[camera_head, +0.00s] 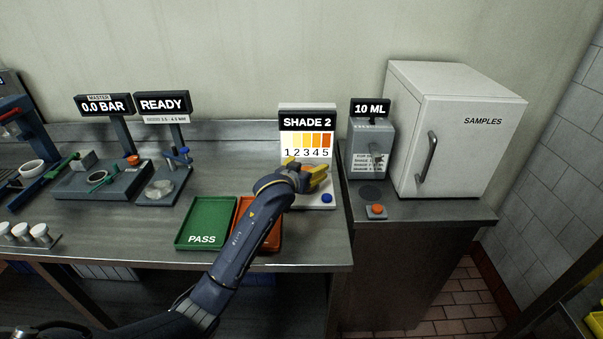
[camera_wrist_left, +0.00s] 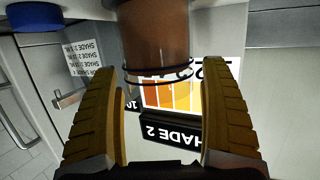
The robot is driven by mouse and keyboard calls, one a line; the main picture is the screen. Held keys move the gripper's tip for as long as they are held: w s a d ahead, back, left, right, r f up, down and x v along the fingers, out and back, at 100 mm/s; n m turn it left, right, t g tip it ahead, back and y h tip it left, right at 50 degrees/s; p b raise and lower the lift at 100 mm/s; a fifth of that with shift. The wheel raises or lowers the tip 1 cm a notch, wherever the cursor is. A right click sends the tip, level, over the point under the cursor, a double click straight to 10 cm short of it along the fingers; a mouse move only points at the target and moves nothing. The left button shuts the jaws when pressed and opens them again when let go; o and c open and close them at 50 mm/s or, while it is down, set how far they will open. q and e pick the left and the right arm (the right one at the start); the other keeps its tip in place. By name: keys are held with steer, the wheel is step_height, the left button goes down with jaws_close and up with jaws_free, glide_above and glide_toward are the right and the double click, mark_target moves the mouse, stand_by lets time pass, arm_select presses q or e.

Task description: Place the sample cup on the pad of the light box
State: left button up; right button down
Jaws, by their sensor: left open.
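The sample cup (camera_wrist_left: 157,35) shows in the left wrist view as a brown-orange cylinder with thin dark rings at its near end. My left gripper (camera_wrist_left: 164,75) is open, with its yellow fingers apart on either side of the cup's line and clear gaps to it. In the head view my left gripper (camera_head: 312,175) is in front of the light box (camera_head: 307,122), which has a SHADE 2 sign and a lit colour scale. The cup appears to stand at the box's base, but its foot is cut off. The gripper and wrist hide the pad. My right gripper is not in view.
A blue button (camera_head: 327,198) is on the light box's base, close right of the gripper. A green PASS tray (camera_head: 207,222) and an orange tray (camera_head: 272,236) lie left, the latter under my arm. A 10 ML dispenser (camera_head: 370,150) and SAMPLES cabinet (camera_head: 470,150) stand right.

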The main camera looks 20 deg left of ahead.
arm_select(q)
steer(key=v, duration=1.2)
